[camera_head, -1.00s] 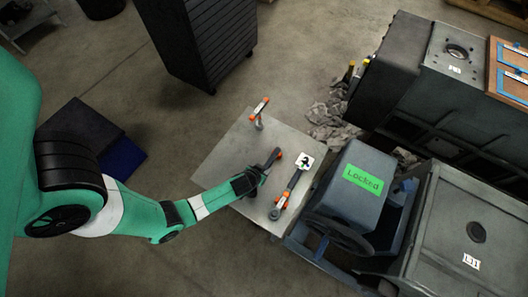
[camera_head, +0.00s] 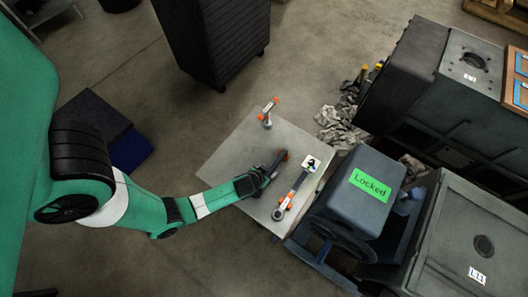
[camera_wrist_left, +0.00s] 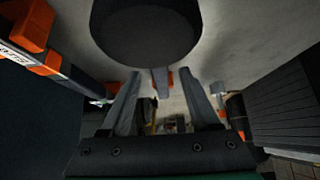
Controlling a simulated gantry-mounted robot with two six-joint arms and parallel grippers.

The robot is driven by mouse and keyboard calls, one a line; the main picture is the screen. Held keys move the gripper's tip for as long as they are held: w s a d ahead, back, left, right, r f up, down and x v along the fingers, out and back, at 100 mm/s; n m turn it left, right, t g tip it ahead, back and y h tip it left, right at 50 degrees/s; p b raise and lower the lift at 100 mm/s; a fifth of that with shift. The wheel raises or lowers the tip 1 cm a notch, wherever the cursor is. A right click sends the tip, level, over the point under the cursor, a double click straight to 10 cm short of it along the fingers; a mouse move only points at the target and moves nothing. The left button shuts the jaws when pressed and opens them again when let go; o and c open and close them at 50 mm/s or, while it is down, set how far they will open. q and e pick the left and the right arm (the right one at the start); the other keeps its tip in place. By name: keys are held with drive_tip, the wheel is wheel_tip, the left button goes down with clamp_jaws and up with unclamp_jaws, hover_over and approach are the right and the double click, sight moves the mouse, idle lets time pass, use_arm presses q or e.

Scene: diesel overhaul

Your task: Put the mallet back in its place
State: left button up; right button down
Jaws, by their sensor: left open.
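My left gripper (camera_head: 265,173) reaches over the light metal table (camera_head: 232,150) from the left. It is open, with its two fingers (camera_wrist_left: 163,95) apart in the left wrist view. A dark tool with an orange end (camera_head: 277,161), which looks like the mallet, lies right at the fingertips. In the left wrist view a large black round head (camera_wrist_left: 145,32) fills the top centre, close to the fingers. A grey bar shows beyond it between the fingers. I cannot tell whether the fingers touch it. My right gripper is not in view.
A wrench-like tool on orange holders (camera_head: 291,192) lies to the right of the gripper. An orange-tipped stand (camera_head: 268,113) is at the table's back. A blue-grey machine with a green "Locked" label (camera_head: 370,185) borders the table's right side. A dark cabinet (camera_head: 215,40) stands behind.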

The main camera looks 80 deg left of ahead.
use_arm(q)
drive_tip(key=p+v, duration=0.3)
drive_tip(key=v, duration=0.7)
